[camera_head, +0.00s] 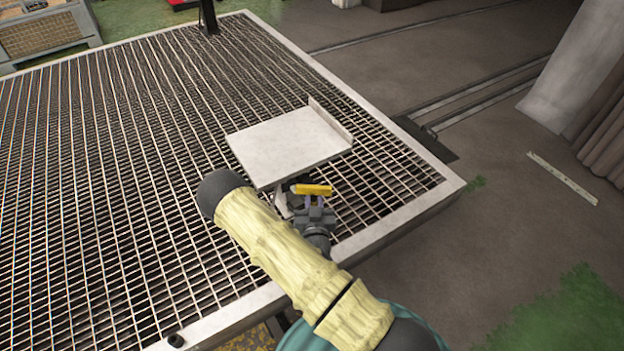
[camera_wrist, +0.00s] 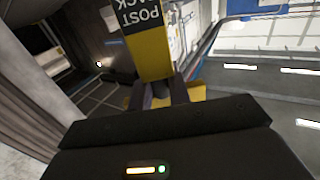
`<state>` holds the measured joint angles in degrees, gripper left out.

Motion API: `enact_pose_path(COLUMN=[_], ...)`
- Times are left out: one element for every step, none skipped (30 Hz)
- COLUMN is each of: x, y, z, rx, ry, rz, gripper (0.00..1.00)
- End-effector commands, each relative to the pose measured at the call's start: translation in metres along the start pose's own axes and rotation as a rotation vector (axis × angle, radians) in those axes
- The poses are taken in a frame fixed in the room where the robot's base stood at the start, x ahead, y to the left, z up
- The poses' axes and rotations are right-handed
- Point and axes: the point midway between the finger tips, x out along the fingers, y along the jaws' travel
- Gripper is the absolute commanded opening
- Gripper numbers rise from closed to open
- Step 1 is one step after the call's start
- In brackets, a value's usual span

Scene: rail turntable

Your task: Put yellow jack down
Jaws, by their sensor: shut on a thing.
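The yellow jack shows in the head view as a small yellow bar (camera_head: 313,190) at my gripper, by the near edge of a pale square plate (camera_head: 288,145). In the wrist view the jack is a yellow post (camera_wrist: 152,62) with a black label reading POST and part of JACK, upside down in the picture. My gripper (camera_wrist: 165,92) is shut on the jack; it also shows in the head view (camera_head: 314,204). I cannot tell whether the jack touches the plate or the grating below.
The pale plate has a raised lip at its right side. It is over a large metal grating table (camera_head: 110,170) with a light frame. A dark post (camera_head: 209,15) stands at the back. The grating left of my arm is clear. Dark floor with rails lies to the right.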

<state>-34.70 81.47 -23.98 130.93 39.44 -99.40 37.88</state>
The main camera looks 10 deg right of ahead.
Motion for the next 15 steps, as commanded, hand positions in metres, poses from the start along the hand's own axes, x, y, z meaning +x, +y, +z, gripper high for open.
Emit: enact_pose_path(x=[-0.004, -0.006, -0.009, -0.012, -0.014, -0.017, -0.019, -0.022, -0.025, -0.028, -0.030, -0.033, -0.035, -0.037, -0.039], y=[0.001, 0.002, 0.002, 0.003, 0.004, 0.005, 0.006, 0.007, 0.007, 0.007, 0.008, 0.008, 0.008, 0.008, 0.009], z=[-0.007, -0.008, -0.008, -0.008, -0.008, -0.009, -0.009, -0.010, -0.010, -0.011, -0.011, -0.011, -0.012, -0.012, -0.011], rx=[-0.007, -0.006, -0.006, -0.006, -0.006, -0.006, -0.006, -0.007, -0.005, -0.006, -0.004, -0.004, -0.003, -0.003, -0.002], ry=[0.000, 0.001, 0.001, 0.001, 0.001, 0.001, 0.000, -0.001, -0.002, -0.003, -0.004, -0.005, -0.006, -0.006, -0.007], rz=[-0.019, -0.029, -0.044, -0.054, -0.065, -0.079, -0.090, -0.101, -0.118, -0.132, -0.144, -0.158, -0.169, -0.179, -0.190], gripper=[0.00, 0.00, 0.00, 0.00, 0.00, 0.00, 0.00, 0.00, 0.00, 0.00, 0.00, 0.00, 0.00, 0.00, 0.00])
